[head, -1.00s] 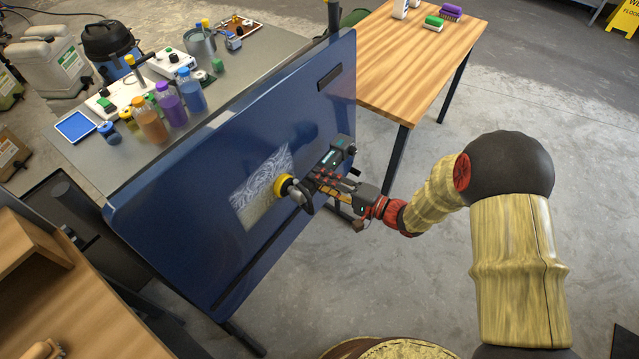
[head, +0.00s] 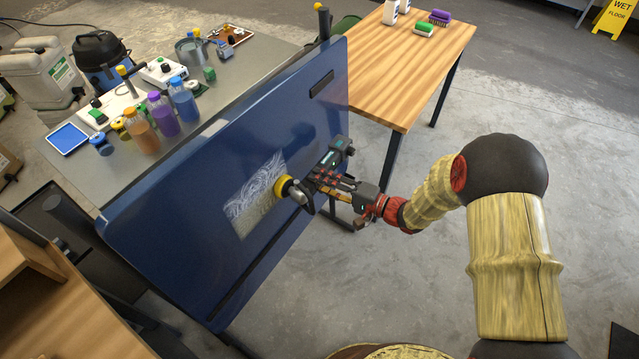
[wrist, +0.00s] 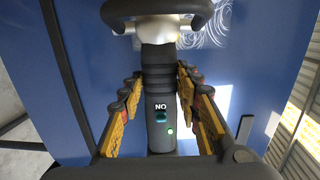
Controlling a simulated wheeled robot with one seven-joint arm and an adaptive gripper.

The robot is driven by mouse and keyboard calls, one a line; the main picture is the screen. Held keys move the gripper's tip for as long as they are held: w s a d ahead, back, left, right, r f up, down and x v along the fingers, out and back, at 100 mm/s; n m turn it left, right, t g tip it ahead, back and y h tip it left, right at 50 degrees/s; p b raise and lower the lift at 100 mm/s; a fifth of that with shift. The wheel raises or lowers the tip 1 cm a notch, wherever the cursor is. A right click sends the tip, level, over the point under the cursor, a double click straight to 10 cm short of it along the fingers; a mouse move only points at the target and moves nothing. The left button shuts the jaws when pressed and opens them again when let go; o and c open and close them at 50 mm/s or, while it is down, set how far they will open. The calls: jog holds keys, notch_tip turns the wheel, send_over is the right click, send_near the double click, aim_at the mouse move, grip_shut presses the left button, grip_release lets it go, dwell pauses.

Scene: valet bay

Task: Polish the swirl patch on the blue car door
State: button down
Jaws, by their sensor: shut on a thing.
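The blue car door (head: 180,215) stands tilted in a stand at the edge of the grey bench. The swirl patch (head: 252,196) is a pale rectangle on its face, with white swirl lines above and a duller, hazy lower part. My gripper (head: 322,184) is shut on a black polisher (head: 302,194) with a yellow pad (head: 282,186). The pad is at the patch's right edge; I cannot tell whether it presses on the door. In the wrist view the polisher (wrist: 158,100) lies between my fingers, its green light lit; its pad is hidden.
The grey bench (head: 100,180) behind the door carries bottles (head: 162,113), a blue tray (head: 68,138) and other items. A wooden table (head: 400,75) with brushes (head: 424,28) stands at the back right. A wooden surface (head: 75,310) is at lower left.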

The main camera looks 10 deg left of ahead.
jog(key=shift+w+r, duration=0.1)
jog(key=shift+w, duration=0.1)
jog(key=shift+w+d, duration=0.2)
jog(key=shift+w, duration=0.3)
jog(key=shift+w+d, duration=0.2)
jog(key=shift+w, duration=0.25)
jog(key=shift+r, duration=0.1)
jog(key=shift+r+p, duration=0.6)
jog(key=shift+r, duration=0.55)
jog(key=shift+a+r, duration=0.1)
jog(key=shift+r, duration=0.1)
jog(key=shift+w+a+r+p, duration=0.15)
jog(key=shift+r+p, duration=0.4)
jog(key=shift+r, duration=0.55)
jog(key=shift+r, duration=0.1)
jog(key=shift+a+r+p, duration=0.1)
jog(key=shift+r+p, duration=0.5)
jog(key=shift+r, duration=0.6)
jog(key=shift+s+a, duration=0.1)
jog(key=shift+s, duration=0.15)
